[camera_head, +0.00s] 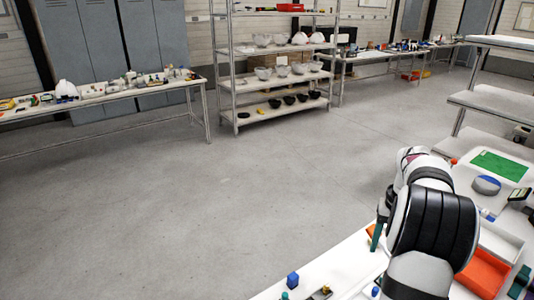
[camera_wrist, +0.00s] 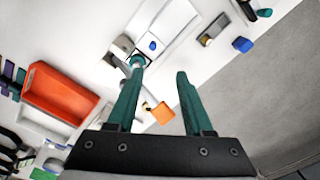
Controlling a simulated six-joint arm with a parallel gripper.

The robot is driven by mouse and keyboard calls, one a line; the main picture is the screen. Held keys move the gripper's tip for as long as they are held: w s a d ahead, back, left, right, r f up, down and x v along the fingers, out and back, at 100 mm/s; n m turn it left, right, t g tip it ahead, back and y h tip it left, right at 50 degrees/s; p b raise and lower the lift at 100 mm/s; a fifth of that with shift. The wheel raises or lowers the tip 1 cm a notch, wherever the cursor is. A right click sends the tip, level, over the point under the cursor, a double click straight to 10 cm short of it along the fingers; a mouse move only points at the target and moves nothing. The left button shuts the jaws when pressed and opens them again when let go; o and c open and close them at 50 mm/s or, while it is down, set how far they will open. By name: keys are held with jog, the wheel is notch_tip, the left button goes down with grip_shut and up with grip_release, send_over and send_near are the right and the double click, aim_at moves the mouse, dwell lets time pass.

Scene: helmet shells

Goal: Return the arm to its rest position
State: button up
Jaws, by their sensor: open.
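My gripper (camera_wrist: 160,72) shows in the wrist view with its two green fingers spread apart. Nothing is held between them. They point over a white table (camera_wrist: 185,75) whose edge borders the grey floor. In the head view my white and black arm reaches over the table at the right. One green finger of my gripper (camera_head: 376,237) shows beside it; the rest is hidden behind the arm. A small orange piece (camera_wrist: 163,113) appears between the fingers, lower in the wrist view. Whether it touches a finger is unclear.
A blue block (camera_head: 293,280) lies near the table's edge, also seen in the wrist view (camera_wrist: 242,45). An orange bin (camera_wrist: 62,95) stands left of the fingers. A green pad (camera_head: 500,165) lies farther back. Shelves with helmet shells (camera_head: 282,70) stand across open floor.

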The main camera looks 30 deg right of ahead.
jog(key=w+a+r+n, duration=0.1)
jog(key=w+a+r, duration=0.1)
jog(key=a, duration=0.6)
jog(key=w+a+r+n, duration=0.1)
jog(key=w+a+r, duration=0.1)
jog(key=a, duration=0.6)
jog(key=w+a+r, duration=0.2)
jog(key=a, duration=0.6)
jog(key=s+a+f+n+y, duration=0.1)
jog(key=s+a, duration=0.6)
jog(key=a, duration=0.3)
jog(key=s+a+f+n, duration=0.2)
jog(key=s+a, duration=0.5)
jog(key=a, duration=0.3)
jog(key=shift+s+f+y, duration=0.15)
jog(key=shift+s+y, duration=0.25)
